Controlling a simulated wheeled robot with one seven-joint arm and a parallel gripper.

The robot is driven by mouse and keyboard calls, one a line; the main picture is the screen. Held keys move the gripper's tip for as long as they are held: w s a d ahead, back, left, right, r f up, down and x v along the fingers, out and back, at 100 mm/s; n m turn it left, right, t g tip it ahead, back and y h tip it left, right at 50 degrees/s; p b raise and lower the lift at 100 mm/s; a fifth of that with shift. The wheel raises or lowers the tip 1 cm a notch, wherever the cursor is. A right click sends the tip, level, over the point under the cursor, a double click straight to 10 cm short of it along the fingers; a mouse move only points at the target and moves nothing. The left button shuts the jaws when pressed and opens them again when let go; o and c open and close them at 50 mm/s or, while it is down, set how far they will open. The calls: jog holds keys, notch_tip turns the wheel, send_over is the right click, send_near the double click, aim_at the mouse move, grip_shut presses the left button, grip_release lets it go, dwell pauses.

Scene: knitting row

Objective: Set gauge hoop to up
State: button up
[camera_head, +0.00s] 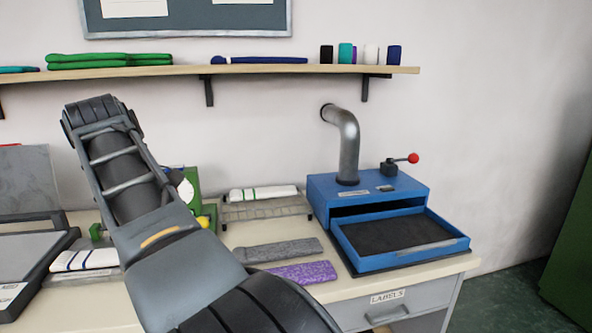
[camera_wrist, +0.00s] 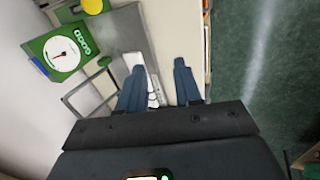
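The green gauge box with a white dial marked GOOD (camera_wrist: 62,54) is at the upper left of the wrist view. In the head view the gauge (camera_head: 190,183) is partly hidden behind my arm. A thin grey rectangular frame (camera_wrist: 72,101), which looks like the gauge hoop, is beside the box, left of my fingers; I cannot tell its tilt. A small green piece (camera_wrist: 104,61) is at its corner. My gripper (camera_wrist: 159,67) is open, its fingers apart, right of the frame. A white striped knit piece (camera_wrist: 154,88) shows between and beyond the fingers, not visibly held.
A yellow knob (camera_wrist: 92,6) is beyond the gauge. In the head view a wire rack (camera_head: 262,211), grey and purple knit pieces, and a blue press with an open tray (camera_head: 462,243) are right of my arm. A wall shelf (camera_head: 280,71) is above.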

jog(key=s+d+f+m+t+y, duration=0.15)
jog(key=d+f, duration=0.45)
jog(key=f, duration=0.6)
jog(key=s+d+f+m, duration=0.15)
jog(key=d+f, duration=0.35)
jog(key=f, duration=0.7)
jog(key=s+d+f+m+t+y, duration=0.1)
jog(key=s+d+f+m, duration=0.2)
jog(key=s+d+f, duration=0.4)
jog(key=s+d+f+m+t, duration=0.25)
jog(key=s+d+f, duration=0.3)
jog(key=d, duration=0.45)
jog(key=s+d+r+m+t+h, duration=0.1)
jog(key=s+d+r+m, duration=0.15)
jog(key=s+d, duration=0.6)
jog(key=s+d+r+m+t, duration=0.1)
jog(key=s+d+m, duration=0.4)
jog(key=s, duration=0.6)
jog(key=s+d+r+m+t+h, duration=0.1)
jog(key=s+d+r, duration=0.3)
jog(key=s+r, duration=0.4)
jog(key=s+d+r+m+t+h, duration=0.1)
jog(key=s+d+r+m+t, duration=0.1)
jog(key=s+r, duration=0.6)
notch_tip(320, 180, up, 4)
jog(key=d+m, duration=0.1)
jog(key=d, duration=0.1)
jog(key=shift+d+t+h, duration=0.3)
jog(key=shift+h, duration=0.05)
